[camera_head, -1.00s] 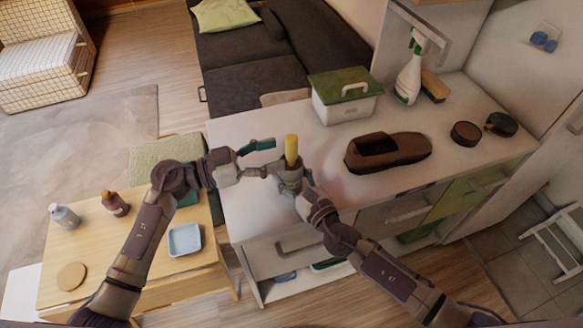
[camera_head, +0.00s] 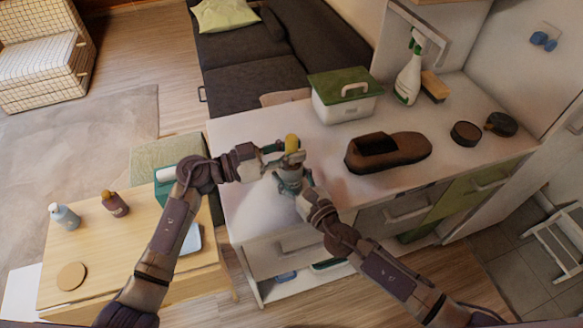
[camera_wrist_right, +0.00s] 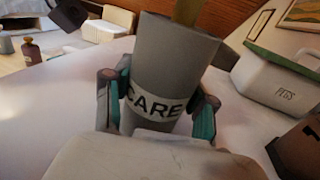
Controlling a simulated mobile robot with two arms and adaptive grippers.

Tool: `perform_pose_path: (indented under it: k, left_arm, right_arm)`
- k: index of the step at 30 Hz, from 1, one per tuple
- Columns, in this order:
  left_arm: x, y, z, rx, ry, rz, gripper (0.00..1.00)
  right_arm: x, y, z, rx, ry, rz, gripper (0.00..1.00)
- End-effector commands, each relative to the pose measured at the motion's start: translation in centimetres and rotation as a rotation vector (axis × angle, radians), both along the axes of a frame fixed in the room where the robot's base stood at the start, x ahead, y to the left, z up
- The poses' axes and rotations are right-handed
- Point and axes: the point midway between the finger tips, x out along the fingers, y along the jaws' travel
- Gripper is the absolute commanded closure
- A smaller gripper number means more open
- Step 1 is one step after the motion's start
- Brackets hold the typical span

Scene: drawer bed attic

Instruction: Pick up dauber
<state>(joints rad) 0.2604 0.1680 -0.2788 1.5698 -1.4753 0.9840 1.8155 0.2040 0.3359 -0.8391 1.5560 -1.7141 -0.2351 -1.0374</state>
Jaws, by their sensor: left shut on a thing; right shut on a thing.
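A grey cup (camera_wrist_right: 165,62) marked "CARE" stands upright in my right gripper (camera_wrist_right: 157,108), whose teal-padded fingers are shut on its sides. In the head view, the right gripper (camera_head: 291,183) and cup are at the counter's left part. The dauber's yellow handle (camera_head: 292,143) sticks up out of the cup, and its lower end is hidden inside. My left gripper (camera_head: 286,152) has come in from the left above the cup and is shut on the handle. In the right wrist view the handle (camera_wrist_right: 188,10) shows only at the top edge.
On the white counter (camera_head: 240,140) are a brown shoe (camera_head: 388,152), a green-lidded box (camera_head: 345,94), a spray bottle (camera_head: 409,75), a sponge-like block (camera_head: 434,87) and two dark tins (camera_head: 465,133). A low wooden table (camera_head: 95,245) with bottles stands at left.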

Motion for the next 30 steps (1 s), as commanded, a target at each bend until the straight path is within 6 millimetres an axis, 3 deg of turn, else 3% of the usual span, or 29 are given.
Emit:
perform_pose_path:
  k: [11,24,30]
  left_arm:
    - [0.1,0.1,0.5,0.0,-0.001,0.001,1.0]
    - [0.0,0.0,8.4,0.001,-0.007,-0.001,1.0]
    - [0.0,0.0,10.0,0.0,-0.002,0.001,1.0]
  right_arm:
    - [0.0,0.0,0.0,0.0,0.0,0.0,0.82]
    - [0.0,0.0,-0.1,-0.001,0.001,-0.001,0.82]
    - [0.0,0.0,-0.1,-0.001,0.001,0.0,0.82]
